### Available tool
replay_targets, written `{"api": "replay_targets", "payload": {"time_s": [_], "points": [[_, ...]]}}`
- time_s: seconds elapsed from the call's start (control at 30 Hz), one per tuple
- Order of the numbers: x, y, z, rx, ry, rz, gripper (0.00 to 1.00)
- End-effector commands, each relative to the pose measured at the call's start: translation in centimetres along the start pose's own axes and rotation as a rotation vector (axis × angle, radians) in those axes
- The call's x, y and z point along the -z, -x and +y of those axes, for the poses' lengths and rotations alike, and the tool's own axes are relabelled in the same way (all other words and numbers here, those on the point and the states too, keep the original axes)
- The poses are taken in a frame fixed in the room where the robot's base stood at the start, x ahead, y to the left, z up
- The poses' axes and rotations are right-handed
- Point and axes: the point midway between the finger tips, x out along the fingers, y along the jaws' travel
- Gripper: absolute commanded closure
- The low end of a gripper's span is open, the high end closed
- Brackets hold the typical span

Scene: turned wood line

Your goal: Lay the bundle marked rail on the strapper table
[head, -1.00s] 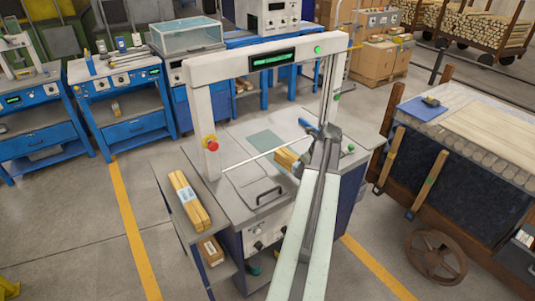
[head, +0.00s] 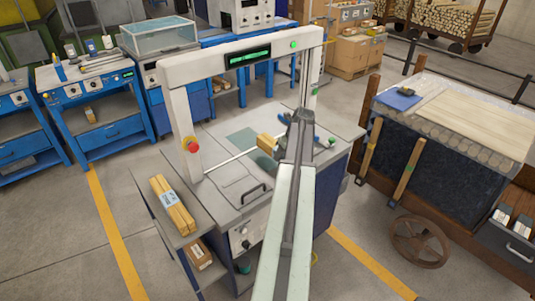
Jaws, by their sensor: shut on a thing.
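The strapper table (head: 222,168) is a grey top on a cabinet, spanned by a white arch (head: 174,107) with a green display. My gripper (head: 280,140) is over the table's right part, shut on a wooden bundle (head: 265,142). Only the bundle's left end shows; my arm hides the rest, and I can read no mark on it. I cannot tell whether it touches the top. Another bundle of wooden sticks with a pale label (head: 172,205) lies on the side shelf at left; its label is too small to read.
A red stop button (head: 191,145) sits on the arch's left post. A cardboard box (head: 198,253) is on the lower shelf. A wheeled cart (head: 425,135) stands at right, and blue benches (head: 92,105) stand behind at left.

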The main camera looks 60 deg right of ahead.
Motion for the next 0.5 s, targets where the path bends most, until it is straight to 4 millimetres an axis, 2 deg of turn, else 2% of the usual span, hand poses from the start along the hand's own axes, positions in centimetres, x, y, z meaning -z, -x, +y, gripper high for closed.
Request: {"api": "replay_targets", "payload": {"time_s": [0.03, 0.2, 0.33, 0.5], "points": [[-1.7, -1.0, -0.3, -0.001, 0.003, -0.001, 1.00], [-5.8, -3.2, -0.4, -0.001, 0.003, 0.000, 1.00], [-7.5, -4.0, -0.4, 0.000, 0.001, 0.000, 1.00], [-8.0, -4.2, -0.2, 0.000, 0.001, 0.000, 1.00]]}}
